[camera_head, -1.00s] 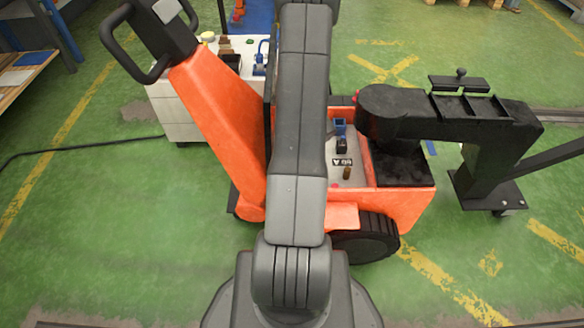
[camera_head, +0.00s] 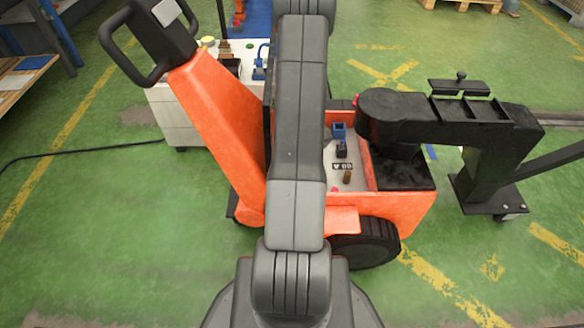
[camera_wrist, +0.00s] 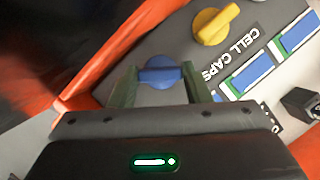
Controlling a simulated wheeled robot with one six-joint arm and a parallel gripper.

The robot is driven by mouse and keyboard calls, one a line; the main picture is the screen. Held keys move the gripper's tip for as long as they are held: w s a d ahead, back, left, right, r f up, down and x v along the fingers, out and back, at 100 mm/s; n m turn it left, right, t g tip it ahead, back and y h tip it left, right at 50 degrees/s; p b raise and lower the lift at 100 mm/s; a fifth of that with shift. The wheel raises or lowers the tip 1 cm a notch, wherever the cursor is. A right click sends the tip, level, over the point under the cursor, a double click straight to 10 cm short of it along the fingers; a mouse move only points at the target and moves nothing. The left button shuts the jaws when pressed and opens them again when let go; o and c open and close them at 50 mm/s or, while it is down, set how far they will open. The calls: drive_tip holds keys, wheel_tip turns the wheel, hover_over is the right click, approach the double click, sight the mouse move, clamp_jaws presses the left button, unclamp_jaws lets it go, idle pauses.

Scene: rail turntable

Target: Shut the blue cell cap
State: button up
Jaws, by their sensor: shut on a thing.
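The blue cell cap (camera_wrist: 160,75) is a blue knob with a raised bar across it, seen in the wrist view on a grey panel (camera_wrist: 203,55) marked CELL CAPS. The bar lies roughly across the picture. My gripper (camera_wrist: 159,84) has one greenish finger on each side of the cap and is shut on it. The cap's near side is partly covered by my gripper body. In the head view my arm hides the cap and my gripper.
A yellow knob (camera_wrist: 214,24) is up and right of the blue cap. Blue-and-white switches (camera_wrist: 250,72) and a black connector (camera_wrist: 300,102) are to the right. The panel is on an orange cart (camera_head: 220,120). A black crane-like stand (camera_head: 450,125) is at its right.

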drive_tip(key=shift+n, duration=0.3)
drive_tip(key=n+g+p, duration=0.1)
drive_tip(key=n, duration=0.2)
drive_tip(key=shift+w+y, duration=0.1)
drive_tip(key=shift+y, duration=0.3)
drive_tip(key=shift+w+d+n+g+p, duration=0.15)
drive_tip(key=shift+n+g, duration=0.3)
drive_tip(key=shift+n, duration=0.55)
drive_tip(key=shift+s+a+n+g+p, duration=0.15)
drive_tip(key=shift+n+g, duration=0.3)
drive_tip(key=shift+n, duration=0.55)
drive_tip(key=shift+w+d, duration=0.1)
drive_tip(key=o, duration=1)
drive_tip(key=shift+r, duration=0.1)
drive_tip(key=p+v, duration=0.3)
drive_tip(key=v, duration=1)
drive_tip(key=shift+d+r+p, duration=0.25)
drive_tip(key=shift+d+p, duration=0.05)
drive_tip(key=shift+p, duration=0.05)
